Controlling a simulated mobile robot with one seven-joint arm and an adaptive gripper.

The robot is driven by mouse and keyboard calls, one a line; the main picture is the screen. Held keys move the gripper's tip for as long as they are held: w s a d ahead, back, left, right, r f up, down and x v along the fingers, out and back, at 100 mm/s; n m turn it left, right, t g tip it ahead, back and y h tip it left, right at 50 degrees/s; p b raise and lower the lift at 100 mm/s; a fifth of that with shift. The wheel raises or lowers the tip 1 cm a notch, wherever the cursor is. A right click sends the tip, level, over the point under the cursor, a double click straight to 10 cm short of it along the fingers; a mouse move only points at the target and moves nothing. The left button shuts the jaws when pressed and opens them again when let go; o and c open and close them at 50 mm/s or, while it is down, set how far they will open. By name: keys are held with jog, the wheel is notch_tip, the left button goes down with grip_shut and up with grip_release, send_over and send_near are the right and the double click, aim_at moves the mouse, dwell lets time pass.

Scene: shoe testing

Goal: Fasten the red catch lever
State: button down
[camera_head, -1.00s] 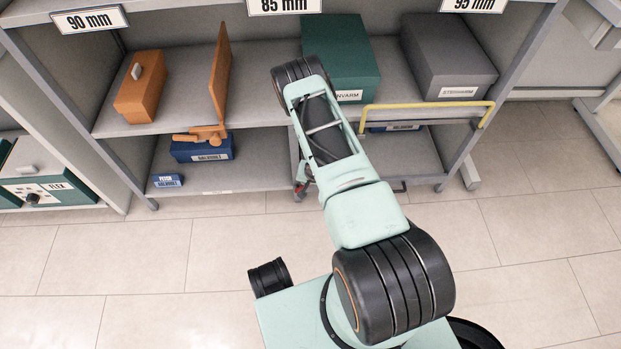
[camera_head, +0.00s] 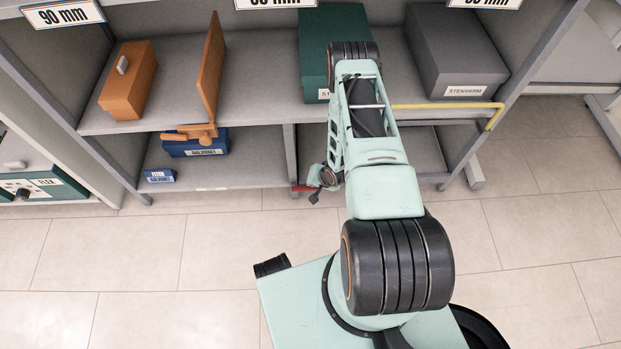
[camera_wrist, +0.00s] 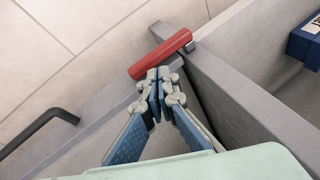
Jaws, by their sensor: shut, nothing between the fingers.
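The red catch lever (camera_wrist: 160,54) is a short red bar at the front edge of the grey shelf unit, in the upper middle of the wrist view. In the head view only a small red piece (camera_head: 301,188) shows at the foot of the middle upright. My gripper (camera_wrist: 158,76) is shut and empty. Its fingertips are right beside the lever's near side in the wrist view; I cannot tell whether they touch it. In the head view my gripper (camera_head: 316,190) shows small, just right of the red piece and partly hidden by my arm.
A black bar handle (camera_wrist: 40,130) is at the left of the wrist view. A yellow rail (camera_head: 450,106) runs along the shelf at the right. A blue box (camera_head: 196,145) with an orange piece on it stands on the lower left shelf. The tiled floor in front is clear.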

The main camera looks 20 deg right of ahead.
jog(key=shift+f, duration=0.1)
jog(key=shift+w+a+f+b, duration=0.1)
jog(key=shift+a+f+b, duration=0.1)
jog(key=shift+a, duration=0.15)
jog(key=shift+w+a+f+b, duration=0.1)
jog(key=shift+a+b, duration=0.1)
jog(key=shift+a, duration=0.15)
jog(key=shift+r, duration=0.1)
